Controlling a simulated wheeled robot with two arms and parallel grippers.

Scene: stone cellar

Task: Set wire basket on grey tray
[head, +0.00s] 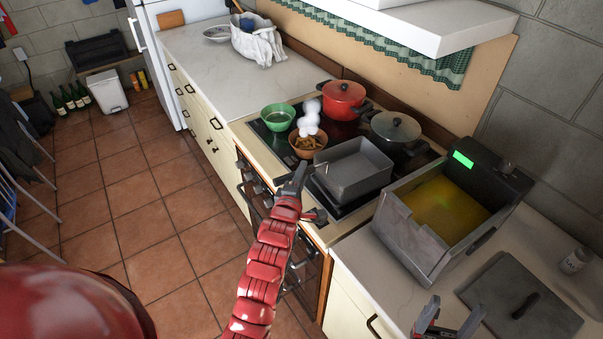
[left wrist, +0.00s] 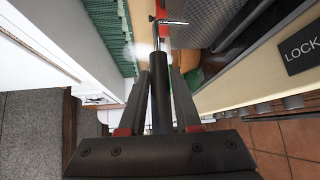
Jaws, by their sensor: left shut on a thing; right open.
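My left gripper (head: 299,182) is shut on a dark round handle (left wrist: 160,95), which runs between its fingers in the left wrist view. The handle leads to what looks like the wire basket (head: 354,166), a grey open box over the front of the stove. Its fine mesh shows in the left wrist view (left wrist: 207,20). The grey tray cannot be clearly told apart from the basket, and I cannot tell whether the two touch. My right gripper (head: 443,322) is open and empty at the lower right, beside a flat grey lid (head: 500,309) with a dark handle.
A fryer (head: 405,228) with yellow oil stands right of the stove. A red pot (head: 344,101), a lidded grey pot (head: 394,128), a green bowl (head: 278,118) and a steaming brown bowl (head: 307,151) crowd the stove. The counter (head: 220,65) beyond is mostly clear.

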